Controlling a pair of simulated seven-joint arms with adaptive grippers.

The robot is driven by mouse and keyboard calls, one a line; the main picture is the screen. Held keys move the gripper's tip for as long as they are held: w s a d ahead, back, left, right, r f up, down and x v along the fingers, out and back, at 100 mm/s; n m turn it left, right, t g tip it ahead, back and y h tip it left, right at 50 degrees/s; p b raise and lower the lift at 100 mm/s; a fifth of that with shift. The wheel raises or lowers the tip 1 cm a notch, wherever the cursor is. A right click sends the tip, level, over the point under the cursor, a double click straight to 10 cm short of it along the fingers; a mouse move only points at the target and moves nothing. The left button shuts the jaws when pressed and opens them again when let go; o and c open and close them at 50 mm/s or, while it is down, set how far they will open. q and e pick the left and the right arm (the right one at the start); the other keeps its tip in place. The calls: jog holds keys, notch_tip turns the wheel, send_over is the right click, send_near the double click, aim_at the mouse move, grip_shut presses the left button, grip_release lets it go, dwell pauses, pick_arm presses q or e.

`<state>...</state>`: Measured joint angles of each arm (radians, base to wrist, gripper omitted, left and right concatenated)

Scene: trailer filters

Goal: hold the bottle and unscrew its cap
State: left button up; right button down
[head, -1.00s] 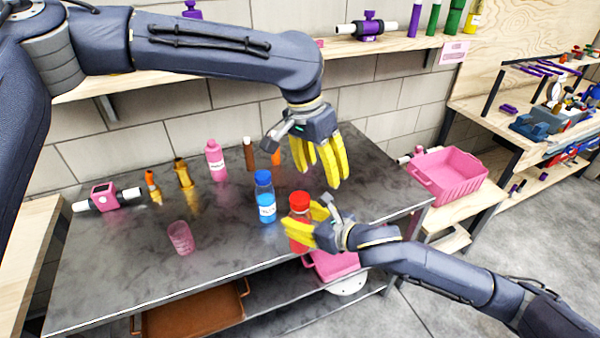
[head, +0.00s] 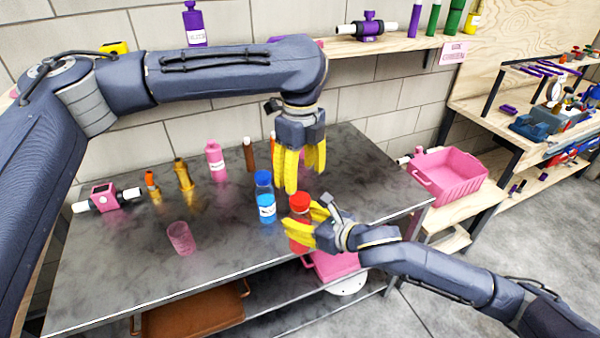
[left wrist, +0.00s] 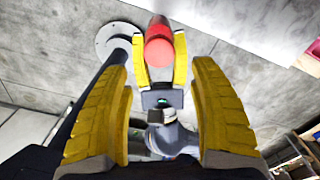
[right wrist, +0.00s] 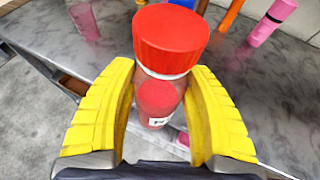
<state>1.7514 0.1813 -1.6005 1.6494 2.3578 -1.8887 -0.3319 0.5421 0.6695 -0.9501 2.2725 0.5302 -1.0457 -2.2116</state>
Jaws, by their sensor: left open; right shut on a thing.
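The red bottle (head: 297,243) with its red cap (head: 300,201) is upright near the table's front right edge. My right gripper (head: 318,226) is shut on the bottle's body, below the cap. In the right wrist view the bottle (right wrist: 157,98) is between the yellow fingers and its red cap (right wrist: 171,40) is clear above them, seated on the neck. My left gripper (head: 292,190) is open and empty, pointing down above and slightly behind the cap. In the left wrist view the red cap (left wrist: 159,52) is ahead, beyond the open fingers (left wrist: 162,75), not touching them.
A blue-capped bottle (head: 265,205) stands just left of the red bottle. Pink, brown and orange bottles stand farther back, including a pink bottle (head: 216,165). A pink cup (head: 181,238) is at the front left. A pink bin (head: 455,178) is to the right of the table.

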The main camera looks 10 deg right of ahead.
aim_at(300, 197)
pick_arm(q)
jog(key=shift+a+f, duration=0.1)
jog(key=shift+f, duration=3.95)
grip_shut()
jog(key=shift+r, duration=0.35)
jog(key=shift+r, duration=0.7)
jog(key=shift+r, duration=0.2)
